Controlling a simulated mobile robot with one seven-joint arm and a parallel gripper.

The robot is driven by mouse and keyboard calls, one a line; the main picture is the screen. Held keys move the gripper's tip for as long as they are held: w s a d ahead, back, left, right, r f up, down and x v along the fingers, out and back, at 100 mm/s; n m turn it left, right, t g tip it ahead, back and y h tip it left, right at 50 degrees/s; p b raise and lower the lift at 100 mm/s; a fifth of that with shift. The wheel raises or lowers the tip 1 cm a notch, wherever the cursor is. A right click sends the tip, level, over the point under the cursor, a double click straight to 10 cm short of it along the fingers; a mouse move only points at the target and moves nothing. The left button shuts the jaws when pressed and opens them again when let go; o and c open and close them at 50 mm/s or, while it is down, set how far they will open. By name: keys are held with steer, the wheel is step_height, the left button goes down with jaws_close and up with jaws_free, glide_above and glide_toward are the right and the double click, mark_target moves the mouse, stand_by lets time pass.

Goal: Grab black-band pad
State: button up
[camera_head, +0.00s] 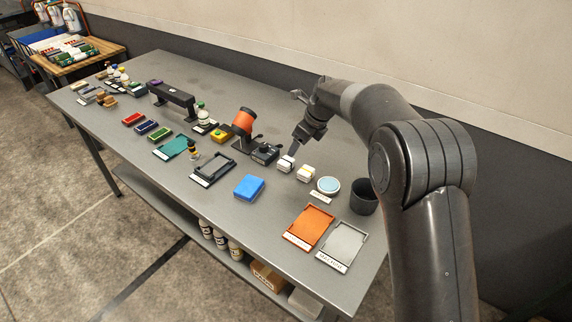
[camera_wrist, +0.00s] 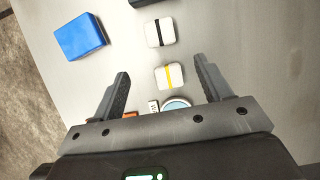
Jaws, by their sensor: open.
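The black-band pad (camera_wrist: 160,32), a white rounded block with a black stripe, lies on the table beyond my fingertips in the wrist view. In the head view the black-band pad (camera_head: 285,164) is just below my gripper (camera_head: 295,149), beside a dark box. A similar white pad with a yellow band (camera_wrist: 168,76) lies between my finger outlines in the wrist view; this yellow-band pad (camera_head: 306,173) is to the right in the head view. In the wrist view my gripper (camera_wrist: 161,68) is open, with nothing held. The height of its fingertips above the table cannot be told.
A blue block (camera_wrist: 80,37) lies left of the pads. The dark box (camera_head: 264,154) stands close to the black-band pad. A round light-blue dish (camera_head: 328,185), a black cup (camera_head: 364,197), an orange tray (camera_head: 309,229) and a grey tray (camera_head: 343,243) are to the right.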

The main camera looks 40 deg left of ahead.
mark_target(287, 161)
steer(key=x, duration=1.2)
steer(key=shift+w+a+r, duration=0.15)
steer(key=shift+a, duration=0.25)
steer(key=c, duration=1.1)
